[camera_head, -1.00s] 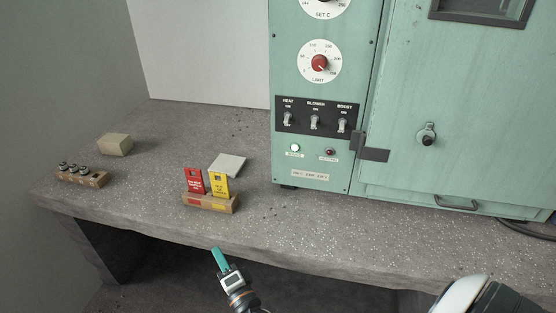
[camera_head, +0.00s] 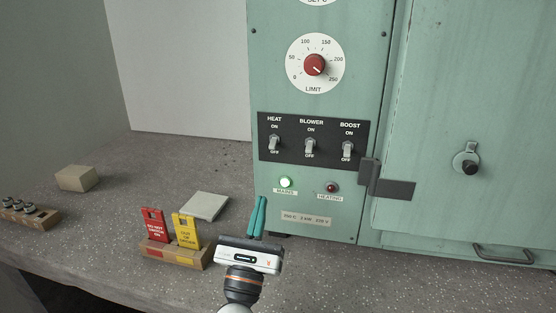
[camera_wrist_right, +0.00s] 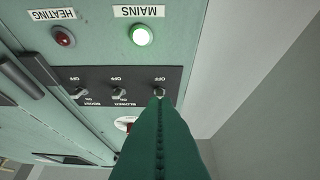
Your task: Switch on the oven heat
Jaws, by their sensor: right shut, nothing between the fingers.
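The green oven's black switch panel (camera_head: 314,148) carries three toggle switches. The HEAT switch (camera_head: 274,145) is the leftmost, beside the BLOWER switch (camera_head: 310,146) and the BOOST switch (camera_head: 347,149). I cannot tell the HEAT lever's position for sure. The green MAINS lamp (camera_head: 285,182) is lit; the red HEATING lamp (camera_head: 332,187) looks dark. My right gripper (camera_head: 258,203) is shut and empty, its teal fingers pointing up, below the panel. In the right wrist view its fingertips (camera_wrist_right: 158,103) overlap the HEAT switch (camera_wrist_right: 159,91); contact is not visible. My left gripper is not in view.
A wooden holder with a red tag (camera_head: 154,225) and a yellow tag (camera_head: 187,230) stands left of my right gripper. A pale slab (camera_head: 205,206) lies behind it. The LIMIT dial (camera_head: 315,64) is above the switches. The oven door latch (camera_head: 467,159) is at right.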

